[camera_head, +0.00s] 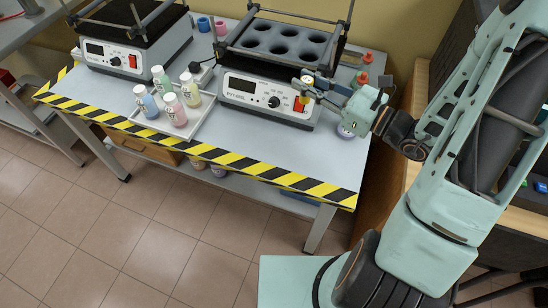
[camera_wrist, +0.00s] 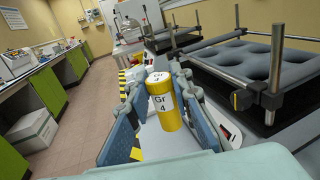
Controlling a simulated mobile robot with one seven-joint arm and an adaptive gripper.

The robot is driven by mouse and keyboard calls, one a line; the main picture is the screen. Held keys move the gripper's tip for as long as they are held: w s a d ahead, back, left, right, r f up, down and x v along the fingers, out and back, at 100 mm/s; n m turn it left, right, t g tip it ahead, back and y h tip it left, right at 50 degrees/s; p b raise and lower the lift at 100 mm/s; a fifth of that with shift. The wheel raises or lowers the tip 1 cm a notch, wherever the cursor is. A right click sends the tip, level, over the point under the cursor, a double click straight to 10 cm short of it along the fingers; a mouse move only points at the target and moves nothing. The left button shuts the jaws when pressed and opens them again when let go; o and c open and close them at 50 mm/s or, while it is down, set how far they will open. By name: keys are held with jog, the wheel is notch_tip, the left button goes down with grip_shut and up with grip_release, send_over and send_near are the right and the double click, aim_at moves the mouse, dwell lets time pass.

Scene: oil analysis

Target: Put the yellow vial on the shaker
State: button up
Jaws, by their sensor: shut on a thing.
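In the head view my gripper (camera_head: 308,88) is shut on the vial (camera_head: 302,103), held in front of the right end of the nearer shaker. This shaker (camera_head: 255,99) has a dark top plate with several round wells and a raised rod frame. The wells I can see look empty. The shaker's top also shows at the right of the wrist view (camera_wrist: 250,62).
A second shaker (camera_head: 130,58) with a flat black top stands at the left. A white tray (camera_head: 196,128) holds several pastel vials. Coloured vials (camera_head: 362,78) stand right of the nearer shaker. A striped edge (camera_head: 230,160) borders the table. The shaker's rods rise near my gripper.

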jog(key=s+a+f+n+g+y+b, duration=0.3)
jog(key=s+a+f+n+g+b, duration=0.15)
jog(key=s+f+g+b, duration=0.45)
jog(key=shift+n+t, duration=0.45)
jog(key=shift+t, duration=0.15)
jog(key=w+a+f+b, duration=0.1)
jog(key=w+a+f, duration=0.1)
jog(key=w+a, duration=0.1)
jog(key=w+a+f+b, duration=0.2)
jog(key=w+a+f, duration=0.1)
jog(key=a, duration=0.1)
jog(key=w+a+f+b, duration=0.2)
jog(key=w+a+f, duration=0.1)
jog(key=w, duration=0.1)
jog(key=shift+a+f, duration=0.15)
jog(key=shift+a, duration=0.2)
jog(key=shift+w+a+f+b, duration=0.1)
jog(key=shift+f+b, duration=0.15)
jog(key=shift+f, duration=0.65)
jog(key=shift+w+a+f+b, duration=0.1)
jog(key=shift+f+b, duration=0.1)
jog(key=shift+f, duration=0.65)
jog(key=shift+f, duration=0.1)
jog(key=o, duration=0.5)
jog(key=shift+s+f, duration=0.1)
jog(key=o, duration=0.4)
jog(key=shift+o, duration=0.2)
